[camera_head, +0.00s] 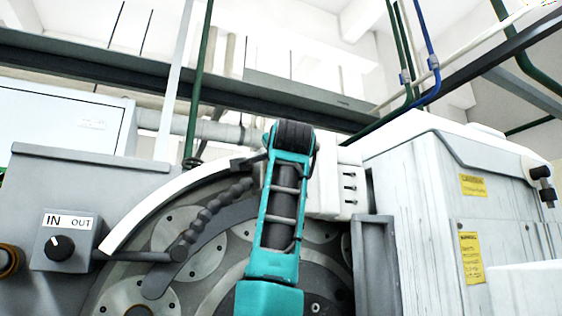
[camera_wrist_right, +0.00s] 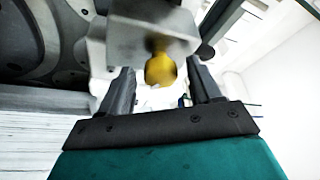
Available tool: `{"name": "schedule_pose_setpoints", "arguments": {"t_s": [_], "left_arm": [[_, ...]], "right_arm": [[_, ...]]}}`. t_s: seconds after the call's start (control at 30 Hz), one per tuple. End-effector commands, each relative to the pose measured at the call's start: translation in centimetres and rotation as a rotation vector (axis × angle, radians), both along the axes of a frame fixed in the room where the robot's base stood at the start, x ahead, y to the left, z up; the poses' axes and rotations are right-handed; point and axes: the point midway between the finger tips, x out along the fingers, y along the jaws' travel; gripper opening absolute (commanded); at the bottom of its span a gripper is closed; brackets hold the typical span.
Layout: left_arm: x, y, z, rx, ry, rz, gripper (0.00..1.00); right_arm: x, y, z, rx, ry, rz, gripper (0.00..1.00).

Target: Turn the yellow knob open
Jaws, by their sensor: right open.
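The yellow knob (camera_wrist_right: 160,70) shows in the right wrist view, a small rounded knob under a grey metal box (camera_wrist_right: 140,38). My right gripper (camera_wrist_right: 162,80) is open, with one dark finger on each side of the knob in the picture. A gap shows between the knob and each finger. I cannot tell whether the fingertips reach fully past the knob in depth. The knob is not seen in the head view. My left gripper is in neither view.
In the head view, a grey box with a black IN/OUT switch (camera_head: 60,247) is at the left. The large round grinder plate (camera_head: 206,258) is in the middle. A white cabinet with yellow warning labels (camera_head: 471,257) stands at the right. Pipes and beams cross above.

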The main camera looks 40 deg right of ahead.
Motion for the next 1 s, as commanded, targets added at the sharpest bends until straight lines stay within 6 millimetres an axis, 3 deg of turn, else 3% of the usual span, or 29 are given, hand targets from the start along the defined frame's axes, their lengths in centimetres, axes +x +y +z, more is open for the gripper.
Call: {"name": "schedule_pose_setpoints", "arguments": {"t_s": [0.37, 0.7, 1.0], "left_arm": [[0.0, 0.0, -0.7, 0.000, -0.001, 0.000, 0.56], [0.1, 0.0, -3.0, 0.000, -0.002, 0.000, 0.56], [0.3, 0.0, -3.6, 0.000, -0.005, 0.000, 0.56]], "right_arm": [[-1.2, 0.9, -0.3, -0.004, -0.005, -0.001, 0.63], [-6.9, 5.3, -1.8, -0.003, -0.007, 0.001, 0.63], [-9.9, 7.5, -2.4, -0.001, -0.003, 0.000, 0.63]]}}
